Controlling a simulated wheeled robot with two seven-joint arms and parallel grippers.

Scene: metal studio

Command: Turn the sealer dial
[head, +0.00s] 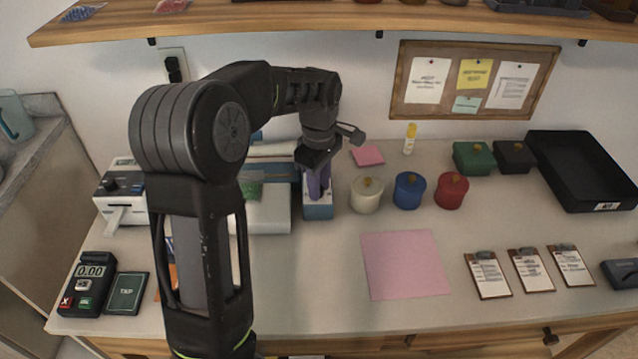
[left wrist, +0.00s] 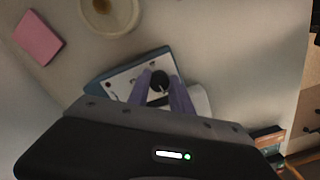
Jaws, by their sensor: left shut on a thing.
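The sealer (head: 267,215) is a white and blue machine at the back of the counter, left of centre, partly hidden by my left arm. Its blue end with a white top panel also shows in the left wrist view (left wrist: 120,84). The dial (left wrist: 159,82) is a small black knob with a pale pointer mark on that panel. My left gripper (head: 318,196) points down over the panel. Its purple fingers are shut on the dial, one on each side. In the head view the fingers hide the dial. My right gripper is in neither view.
A cream jar (head: 366,197), a blue jar (head: 409,192) and a red jar (head: 451,192) stand just right of the sealer. A label printer (head: 120,192) stands to its left. A pink mat (head: 405,265) lies in front. A wooden shelf (head: 330,20) runs overhead.

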